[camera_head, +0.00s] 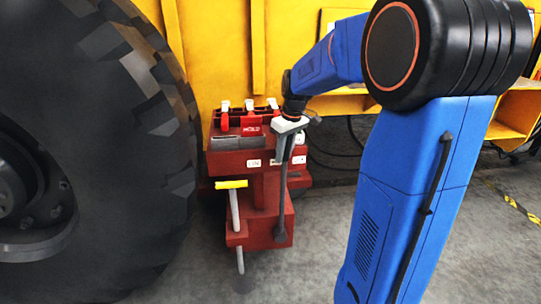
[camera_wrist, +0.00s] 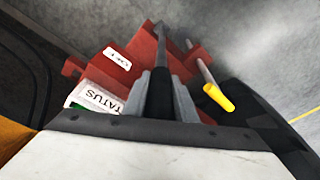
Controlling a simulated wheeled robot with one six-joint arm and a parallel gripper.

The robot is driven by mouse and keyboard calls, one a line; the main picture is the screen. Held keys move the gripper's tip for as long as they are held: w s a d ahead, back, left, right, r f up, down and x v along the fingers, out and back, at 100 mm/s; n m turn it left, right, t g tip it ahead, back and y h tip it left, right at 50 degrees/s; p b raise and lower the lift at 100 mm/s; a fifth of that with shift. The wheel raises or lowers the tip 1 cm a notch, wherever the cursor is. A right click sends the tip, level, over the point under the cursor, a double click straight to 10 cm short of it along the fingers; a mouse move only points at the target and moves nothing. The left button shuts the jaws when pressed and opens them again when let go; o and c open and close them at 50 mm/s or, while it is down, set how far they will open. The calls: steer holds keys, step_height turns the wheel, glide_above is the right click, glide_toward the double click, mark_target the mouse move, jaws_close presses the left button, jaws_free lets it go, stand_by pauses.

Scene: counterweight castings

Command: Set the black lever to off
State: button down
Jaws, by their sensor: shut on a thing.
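The black lever (camera_head: 282,195) is a long dark bar that rises from the low right part of a red machine stand (camera_head: 262,225). It stands nearly upright in the head view. My gripper (camera_head: 288,136) is shut on its upper end. In the wrist view both grey fingers of my gripper (camera_wrist: 161,92) press on the sides of the black lever (camera_wrist: 160,48), which runs away from me down to the red body (camera_wrist: 130,70). A white label, apparently reading OFF (camera_wrist: 117,58), is left of the lever. The fingers partly hide the lever's top.
A lever with a yellow grip (camera_head: 231,184) stands left of the black one; it also shows in the wrist view (camera_wrist: 218,97). A STATUS plate (camera_wrist: 95,98) shows some green. Red-and-white switches (camera_head: 249,106) top the stand. A huge tyre (camera_head: 110,130) is close on the left.

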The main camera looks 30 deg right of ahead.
steer(key=s+d+f+y, duration=0.1)
steer(key=s+d, duration=0.1)
steer(key=d, duration=0.4)
steer(key=s+d+f+t+y, duration=0.1)
steer(key=d+y, duration=0.1)
steer(key=d, duration=0.3)
steer(key=shift+s+d, duration=0.35)
steer(key=shift+s, duration=0.05)
steer(key=shift+d, duration=0.1)
steer(key=c, duration=1.7)
jaws_free()
steer(key=shift+d, duration=0.1)
steer(key=shift+o, duration=1.2)
steer(key=shift+s+d+f, duration=0.1)
steer(key=shift+d, duration=0.05)
steer(key=v, duration=1.7)
steer(key=shift+s+d, duration=0.2)
